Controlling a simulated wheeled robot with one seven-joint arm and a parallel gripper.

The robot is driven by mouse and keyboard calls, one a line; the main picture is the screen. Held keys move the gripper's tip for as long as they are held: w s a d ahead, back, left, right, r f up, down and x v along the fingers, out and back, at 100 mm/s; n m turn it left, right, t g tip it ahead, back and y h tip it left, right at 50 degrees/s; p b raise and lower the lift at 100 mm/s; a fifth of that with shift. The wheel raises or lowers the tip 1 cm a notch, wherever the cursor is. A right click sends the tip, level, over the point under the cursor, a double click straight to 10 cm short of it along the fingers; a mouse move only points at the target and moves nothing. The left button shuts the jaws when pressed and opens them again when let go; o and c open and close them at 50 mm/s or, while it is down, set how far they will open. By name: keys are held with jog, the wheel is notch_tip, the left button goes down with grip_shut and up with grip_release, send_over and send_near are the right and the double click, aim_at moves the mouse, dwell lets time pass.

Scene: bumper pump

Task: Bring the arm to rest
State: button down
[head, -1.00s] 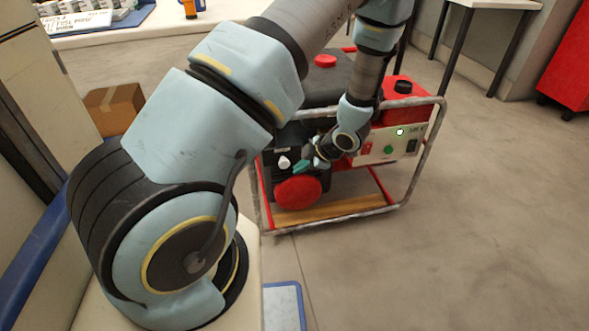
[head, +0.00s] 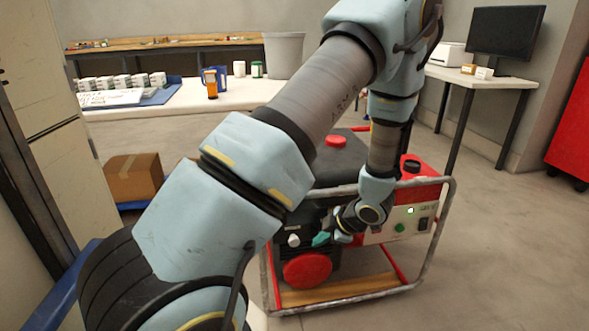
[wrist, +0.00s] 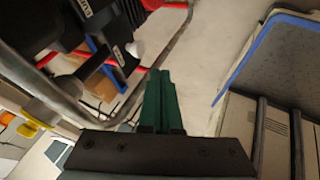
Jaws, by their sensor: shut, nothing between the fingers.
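My arm reaches out over the front of a red and black generator in a grey tube frame (head: 440,240). My gripper, with green fingers, shows small in the head view (head: 320,239), in front of the generator's engine side, close to a white knob (head: 293,240) and above a round red cover (head: 307,269). In the wrist view my gripper's green fingers (wrist: 158,95) are together with nothing between them. Whether the fingers touch the generator cannot be told from the head view; in the wrist view they look apart from it.
A cardboard box (head: 133,178) stands at the left. A white table (head: 240,92) with boxes and an orange bottle is behind. A desk with a monitor (head: 506,33) stands at the back right. The floor at right is clear.

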jog(key=w+a+r+m+h, duration=0.2)
jog(key=w+r+m+h, duration=0.2)
jog(key=r+m+h, duration=0.5)
jog(key=s+a+r+m+g+y, duration=0.4)
jog(key=s+a+r+m, duration=0.65)
jog(key=s+a, duration=0.4)
notch_tip(320, 180, up, 21)
jog(key=w+p, duration=0.2)
jog(key=p, duration=1.9)
jog(key=shift+a, duration=0.35)
jog(key=shift+w+n, duration=0.1)
jog(key=shift+n, duration=0.15)
